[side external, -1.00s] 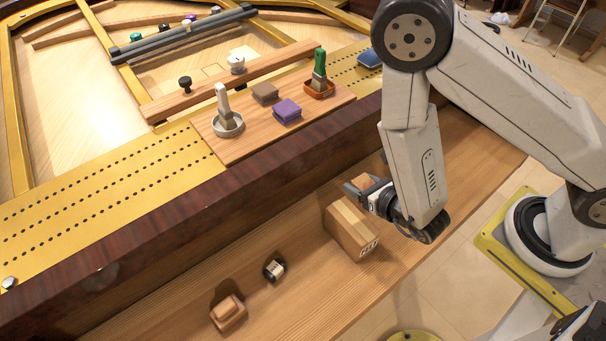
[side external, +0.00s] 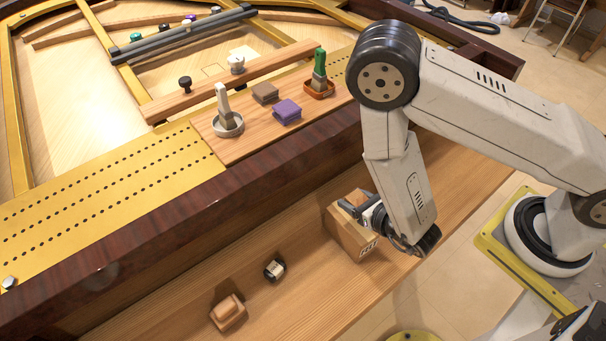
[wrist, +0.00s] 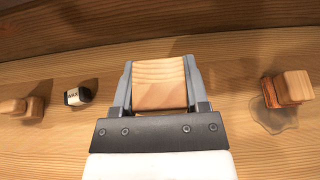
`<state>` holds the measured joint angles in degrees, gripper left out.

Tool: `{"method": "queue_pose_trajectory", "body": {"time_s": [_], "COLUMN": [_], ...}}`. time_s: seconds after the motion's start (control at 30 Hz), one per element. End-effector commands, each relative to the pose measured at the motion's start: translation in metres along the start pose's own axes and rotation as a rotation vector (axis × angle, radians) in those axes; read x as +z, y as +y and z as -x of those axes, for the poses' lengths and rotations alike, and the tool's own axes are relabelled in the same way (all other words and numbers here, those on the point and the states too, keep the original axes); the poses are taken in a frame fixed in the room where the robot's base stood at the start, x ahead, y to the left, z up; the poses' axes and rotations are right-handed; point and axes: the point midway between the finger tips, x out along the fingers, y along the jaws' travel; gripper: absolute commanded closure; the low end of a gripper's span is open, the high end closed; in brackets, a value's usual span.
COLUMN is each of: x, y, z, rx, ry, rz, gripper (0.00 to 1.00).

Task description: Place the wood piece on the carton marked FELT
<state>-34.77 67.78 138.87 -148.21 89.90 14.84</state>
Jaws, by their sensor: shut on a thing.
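The cardboard carton (side external: 350,238) stands on the wooden ledge in the side view, with dark lettering on its front end that is too small to read surely. My gripper (side external: 352,207) is low over the carton's top. In the wrist view my gripper (wrist: 158,68) is shut on the wood piece (wrist: 160,84), a pale block with clear grain, held between both fingers. In the side view the wood piece is mostly hidden by the fingers, and I cannot tell whether it touches the carton. The wrist view hides most of the carton behind the held piece.
A small dark bottle with a white label (side external: 274,269) and a brown block (side external: 229,312) lie left along the ledge. In the wrist view a stacked wood block (wrist: 291,88) sits at right beside a glossy patch (wrist: 275,117). The dark piano rim (side external: 190,215) rises behind.

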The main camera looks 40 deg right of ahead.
Motion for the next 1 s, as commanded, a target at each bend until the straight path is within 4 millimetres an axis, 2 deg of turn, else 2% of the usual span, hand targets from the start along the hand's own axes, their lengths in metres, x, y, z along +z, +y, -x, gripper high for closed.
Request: {"method": "queue_pose_trajectory", "body": {"time_s": [0.37,0.77,1.0], "x": [-0.006,-0.034,-0.035], "y": [0.0,0.0,0.0], "z": [-0.002,-0.013,-0.014], "rx": [0.0,0.0,0.0], "ry": [0.0,0.0,0.0], "rz": [0.001,0.001,0.0], "gripper": [0.98,0.98,0.98]}}
